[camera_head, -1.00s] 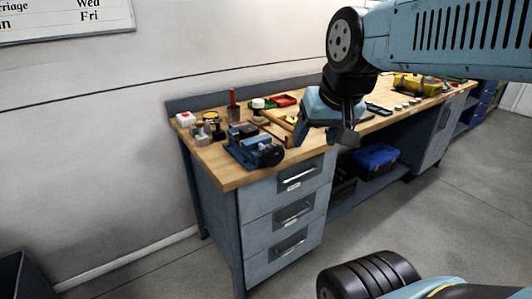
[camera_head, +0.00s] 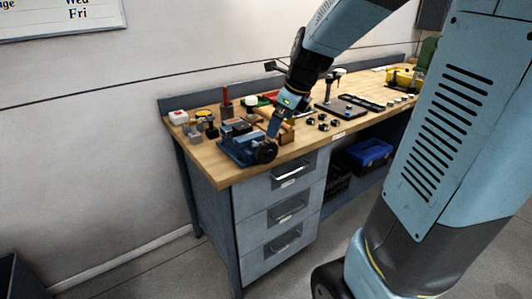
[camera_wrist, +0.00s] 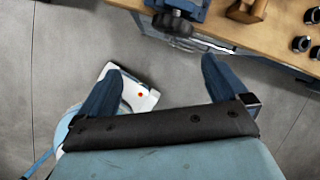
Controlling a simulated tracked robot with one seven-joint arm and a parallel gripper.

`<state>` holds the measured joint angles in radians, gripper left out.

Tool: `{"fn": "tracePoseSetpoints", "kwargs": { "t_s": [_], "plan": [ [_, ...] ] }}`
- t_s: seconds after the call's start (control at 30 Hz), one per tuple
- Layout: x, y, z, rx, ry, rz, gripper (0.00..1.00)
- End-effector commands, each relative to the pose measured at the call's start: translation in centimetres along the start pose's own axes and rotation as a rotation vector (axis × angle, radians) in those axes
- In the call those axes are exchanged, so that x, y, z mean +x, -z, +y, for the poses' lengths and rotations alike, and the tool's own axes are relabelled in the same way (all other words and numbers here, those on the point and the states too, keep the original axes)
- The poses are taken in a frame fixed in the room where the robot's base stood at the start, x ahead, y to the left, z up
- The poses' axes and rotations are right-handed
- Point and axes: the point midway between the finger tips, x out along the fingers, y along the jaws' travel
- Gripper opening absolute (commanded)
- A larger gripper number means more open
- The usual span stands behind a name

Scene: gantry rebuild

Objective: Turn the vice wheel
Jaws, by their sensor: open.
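The blue vice (camera_head: 236,149) sits at the near left corner of the wooden workbench. Its dark round wheel (camera_head: 266,153) faces out over the bench's front edge. In the wrist view the vice (camera_wrist: 186,6) is at the top edge, cut off, with the wheel (camera_wrist: 172,24) just in front of it.
The workbench (camera_head: 224,176) has grey drawers below. Small blocks and cups (camera_head: 196,124) stand left behind the vice. A wooden piece (camera_head: 286,133), several dark round parts (camera_head: 322,121) and a stand (camera_head: 340,104) lie to its right. Floor in front is clear.

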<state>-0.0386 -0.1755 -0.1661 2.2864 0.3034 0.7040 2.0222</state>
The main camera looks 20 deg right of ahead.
Motion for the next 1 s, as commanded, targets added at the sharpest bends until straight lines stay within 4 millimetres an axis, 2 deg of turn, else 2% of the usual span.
{"fn": "tracePoseSetpoints", "kwargs": {
  "t_s": [0.1, 0.33, 0.57, 1.0],
  "plan": [
    [1.8, -0.4, -1.4, 0.219, -0.008, 0.006, 1.00],
    [3.5, -0.7, -2.7, 0.460, -0.012, 0.012, 1.00],
    [5.2, -0.7, -2.9, 0.493, -0.014, 0.015, 1.00],
    [12.1, -0.5, -2.8, 0.493, -0.012, 0.015, 1.00]
  ]
}}
